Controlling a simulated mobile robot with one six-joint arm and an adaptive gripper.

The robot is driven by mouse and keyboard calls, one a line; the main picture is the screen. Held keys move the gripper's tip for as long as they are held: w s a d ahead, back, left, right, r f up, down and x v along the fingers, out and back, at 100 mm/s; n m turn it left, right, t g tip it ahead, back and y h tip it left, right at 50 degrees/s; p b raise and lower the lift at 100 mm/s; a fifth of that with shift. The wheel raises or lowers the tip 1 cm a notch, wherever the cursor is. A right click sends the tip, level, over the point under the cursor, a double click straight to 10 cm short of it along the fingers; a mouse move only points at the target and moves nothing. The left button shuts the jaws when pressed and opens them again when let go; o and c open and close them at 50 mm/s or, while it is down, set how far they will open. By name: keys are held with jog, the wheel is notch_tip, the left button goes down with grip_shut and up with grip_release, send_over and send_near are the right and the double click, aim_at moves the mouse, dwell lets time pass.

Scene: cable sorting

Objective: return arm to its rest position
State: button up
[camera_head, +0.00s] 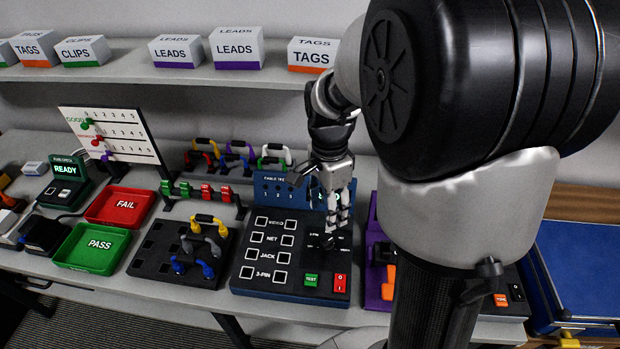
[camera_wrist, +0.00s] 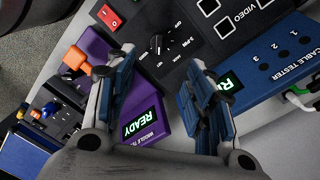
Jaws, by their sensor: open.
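My gripper (camera_head: 340,218) hangs over the right part of the cable tester (camera_head: 262,259), close to its rotary knob; my arm fills the right of the head view. In the wrist view my gripper (camera_wrist: 160,95) is open, its two blue-padded fingers apart with nothing between them. The black knob (camera_wrist: 157,44) shows beyond the fingertips in the wrist view. I cannot tell whether a finger touches the tester. The tester's blue back panel (camera_wrist: 277,62) has a lit READY screen, partly covered by a finger.
A purple wiggle tester (camera_head: 373,276) stands right of the cable tester, partly behind my arm. A dark block with cables (camera_head: 150,262), a green PASS tray (camera_head: 92,248) and a red FAIL tray (camera_head: 121,205) lie to the left. A shelf (camera_head: 130,70) with labelled boxes runs above.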

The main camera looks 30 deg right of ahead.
jog(key=s+a+r+n+t, duration=0.5)
jog(key=s+a+r+n, duration=0.5)
jog(key=s+n, duration=0.4)
jog(key=r+n, duration=0.1)
jog(key=n, duration=0.3)
jog(key=shift+s+a, duration=0.25)
jog(key=shift+a, duration=0.15)
